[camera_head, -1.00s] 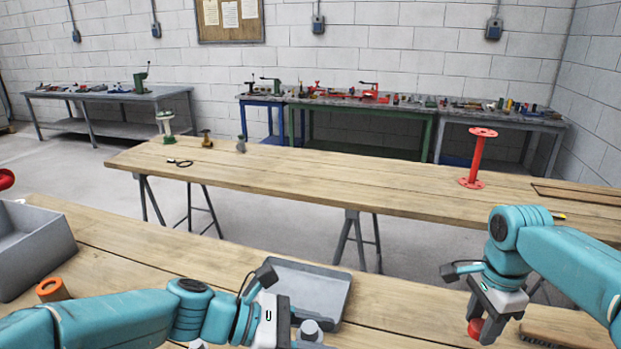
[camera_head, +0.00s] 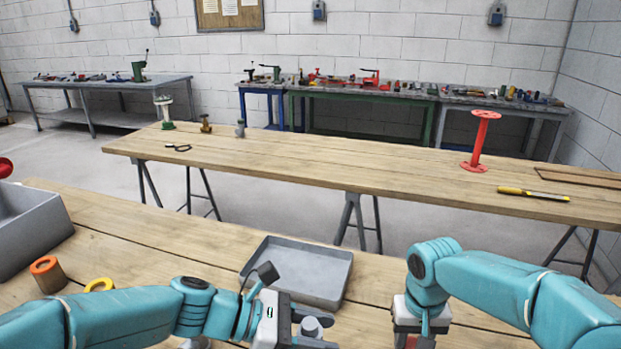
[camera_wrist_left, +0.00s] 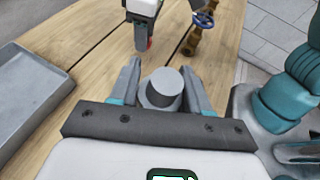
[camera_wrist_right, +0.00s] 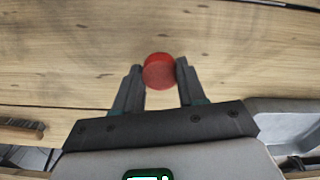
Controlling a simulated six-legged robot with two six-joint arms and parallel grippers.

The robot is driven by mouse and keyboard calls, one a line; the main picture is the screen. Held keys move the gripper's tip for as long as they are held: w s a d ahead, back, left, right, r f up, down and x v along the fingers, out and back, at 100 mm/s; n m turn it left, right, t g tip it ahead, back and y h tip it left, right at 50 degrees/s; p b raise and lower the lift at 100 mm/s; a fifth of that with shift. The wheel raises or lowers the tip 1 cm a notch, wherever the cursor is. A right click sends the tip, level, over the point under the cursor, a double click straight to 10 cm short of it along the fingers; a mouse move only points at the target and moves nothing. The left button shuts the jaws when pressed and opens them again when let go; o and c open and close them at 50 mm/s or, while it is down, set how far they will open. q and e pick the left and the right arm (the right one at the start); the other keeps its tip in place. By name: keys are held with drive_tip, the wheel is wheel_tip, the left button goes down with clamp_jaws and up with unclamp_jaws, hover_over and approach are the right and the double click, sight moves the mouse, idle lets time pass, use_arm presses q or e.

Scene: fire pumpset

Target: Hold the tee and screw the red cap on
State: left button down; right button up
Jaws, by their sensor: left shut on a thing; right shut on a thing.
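The grey tee (camera_wrist_left: 161,88) sits between the fingers of my left gripper (camera_wrist_left: 160,85), which is shut on it. In the head view the tee (camera_head: 311,326) shows at the bottom centre beside my left gripper (camera_head: 308,330). The red cap (camera_wrist_right: 159,71) is between the fingertips of my right gripper (camera_wrist_right: 158,78), which is shut on it above the wooden table. In the head view the cap (camera_head: 411,342) is mostly hidden under my right gripper at the bottom edge. In the left wrist view the right gripper (camera_wrist_left: 143,36) holds the red cap (camera_wrist_left: 149,43) beyond the tee, apart from it.
A grey tray (camera_head: 318,278) lies on the near table behind my left gripper. A grey bin (camera_head: 30,228), an orange ring (camera_head: 47,273) and a yellow ring (camera_head: 99,285) are at the left. A brass valve with a blue handwheel (camera_wrist_left: 200,28) stands beyond the right gripper.

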use_arm(q)
drive_tip(key=shift+w, duration=0.1)
use_arm(e)
drive_tip(key=shift+w+n, duration=0.2)
drive_tip(key=shift+n, duration=0.3)
drive_tip(key=shift+s, duration=0.1)
use_arm(q)
drive_tip(key=shift+a+f, duration=0.25)
drive_tip(key=shift+a, duration=0.1)
drive_tip(key=a+f+m+g, duration=0.1)
drive_tip(key=a+f, duration=0.1)
drive_tip(key=a, duration=0.1)
drive_tip(key=s+a+f+m+g, duration=0.1)
drive_tip(key=a+f+m+g, duration=0.1)
drive_tip(key=a, duration=0.1)
drive_tip(key=s+a+f+m+g, duration=0.1)
drive_tip(key=a+f+g, duration=0.1)
drive_tip(key=a, duration=0.1)
drive_tip(key=shift+s+a+f+m+y, duration=0.15)
drive_tip(key=shift+s+m+y, duration=0.05)
drive_tip(key=shift+m+y, duration=0.1)
